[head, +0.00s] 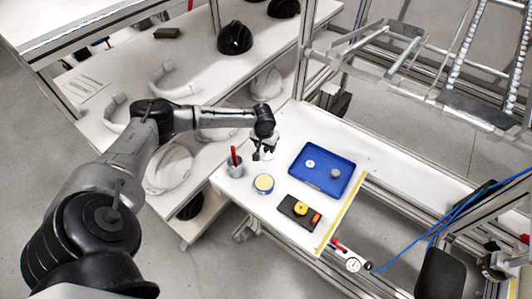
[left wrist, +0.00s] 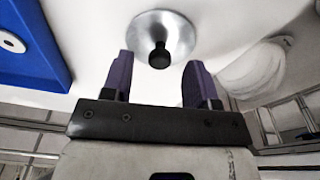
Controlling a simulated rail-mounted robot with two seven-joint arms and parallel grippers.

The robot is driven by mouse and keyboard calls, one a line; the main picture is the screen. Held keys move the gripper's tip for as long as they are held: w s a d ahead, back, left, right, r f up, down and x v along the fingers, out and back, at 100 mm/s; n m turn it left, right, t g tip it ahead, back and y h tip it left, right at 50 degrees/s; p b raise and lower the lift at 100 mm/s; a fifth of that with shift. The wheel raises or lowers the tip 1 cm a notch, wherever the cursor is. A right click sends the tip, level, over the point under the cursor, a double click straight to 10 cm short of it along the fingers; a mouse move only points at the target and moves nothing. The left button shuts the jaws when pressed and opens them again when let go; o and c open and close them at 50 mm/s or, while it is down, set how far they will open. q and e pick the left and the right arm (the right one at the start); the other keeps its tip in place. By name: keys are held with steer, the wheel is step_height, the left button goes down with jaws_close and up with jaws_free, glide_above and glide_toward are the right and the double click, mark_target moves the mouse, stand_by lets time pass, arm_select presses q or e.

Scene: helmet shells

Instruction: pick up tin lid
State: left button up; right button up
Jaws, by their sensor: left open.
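The tin lid (left wrist: 180,28) is a round silver disc with a black knob (left wrist: 158,55) on top. It lies on the white table. My left gripper (left wrist: 157,72) is open, its two purple fingers apart and the knob just beyond and between their tips. Nothing is held. In the head view my left gripper (head: 262,154) points down over the table and mostly hides the lid. My right gripper is not in view.
A grey cup with a red item (head: 235,165) stands close left of the gripper. A blue tray (head: 337,159) with small round parts lies to the right. A dark block with yellow and orange pieces (head: 299,211) lies in front. White helmet shells (head: 168,171) fill the left side.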

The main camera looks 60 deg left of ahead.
arm_select(q)
steer(key=shift+f, duration=1.1)
steer(key=shift+w, duration=0.1)
steer(key=c, duration=1)
steer(key=shift+r, duration=0.15)
